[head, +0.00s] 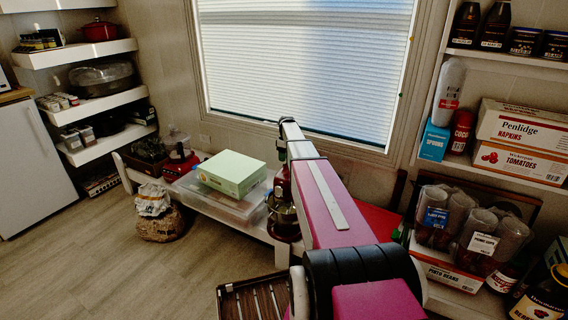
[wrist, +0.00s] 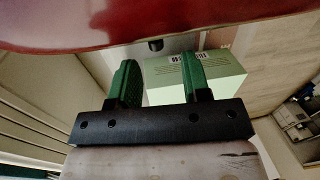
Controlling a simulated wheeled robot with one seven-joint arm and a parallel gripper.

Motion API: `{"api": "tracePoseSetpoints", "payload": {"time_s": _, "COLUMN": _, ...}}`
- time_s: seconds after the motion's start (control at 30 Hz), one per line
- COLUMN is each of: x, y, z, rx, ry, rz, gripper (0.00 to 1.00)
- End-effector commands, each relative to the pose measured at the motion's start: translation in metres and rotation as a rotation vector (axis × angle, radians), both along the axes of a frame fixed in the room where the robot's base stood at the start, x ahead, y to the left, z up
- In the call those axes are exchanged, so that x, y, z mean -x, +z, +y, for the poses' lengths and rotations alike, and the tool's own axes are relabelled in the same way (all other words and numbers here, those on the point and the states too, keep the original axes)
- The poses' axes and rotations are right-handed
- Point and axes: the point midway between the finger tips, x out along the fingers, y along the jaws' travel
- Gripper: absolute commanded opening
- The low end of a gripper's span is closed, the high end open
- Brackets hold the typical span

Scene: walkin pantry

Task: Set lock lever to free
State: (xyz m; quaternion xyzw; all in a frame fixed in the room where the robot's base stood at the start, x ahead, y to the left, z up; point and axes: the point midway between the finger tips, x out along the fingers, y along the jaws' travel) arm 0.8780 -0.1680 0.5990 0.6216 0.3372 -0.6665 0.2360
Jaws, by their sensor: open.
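A red stand mixer (head: 282,188) stands on the low white bench under the window, mostly hidden behind my arm in the head view. In the wrist view its glossy red body (wrist: 160,22) fills the top edge. A small black knob (wrist: 155,44) sticks out below that body; it looks like the lock lever, but its setting cannot be told. My gripper (wrist: 158,68) has two green fingers, spread apart with nothing between them. The knob appears between the fingers and a little beyond their tips; I see no contact.
A pale green box (head: 231,172) lies on a clear plastic bin (head: 222,203) left of the mixer; it also shows behind my fingers in the wrist view (wrist: 218,78). Stocked shelves (head: 512,170) are at right. Floor at left is mostly clear.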

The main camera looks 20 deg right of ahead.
Motion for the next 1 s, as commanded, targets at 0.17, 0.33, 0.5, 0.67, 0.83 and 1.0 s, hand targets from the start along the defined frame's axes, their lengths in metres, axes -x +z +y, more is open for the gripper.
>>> {"api": "tracePoseSetpoints", "payload": {"time_s": 0.17, "x": -0.004, "y": 0.035, "z": -0.004, "rx": 0.0, "ry": 0.0, "rz": -0.001, "gripper": 0.44}}
{"api": "tracePoseSetpoints", "payload": {"time_s": 0.33, "x": -0.007, "y": 0.058, "z": -0.006, "rx": 0.0, "ry": 0.0, "rz": 0.0, "gripper": 0.44}}
{"api": "tracePoseSetpoints", "payload": {"time_s": 0.5, "x": -0.007, "y": 0.067, "z": -0.007, "rx": -0.001, "ry": 0.0, "rz": 0.001, "gripper": 0.44}}
{"api": "tracePoseSetpoints", "payload": {"time_s": 0.67, "x": -0.007, "y": 0.068, "z": -0.007, "rx": -0.001, "ry": 0.0, "rz": 0.001, "gripper": 0.44}}
{"api": "tracePoseSetpoints", "payload": {"time_s": 0.83, "x": -0.007, "y": 0.068, "z": -0.007, "rx": -0.001, "ry": 0.0, "rz": 0.001, "gripper": 0.44}}
{"api": "tracePoseSetpoints", "payload": {"time_s": 1.0, "x": -0.007, "y": 0.068, "z": -0.007, "rx": -0.001, "ry": 0.0, "rz": 0.001, "gripper": 0.44}}
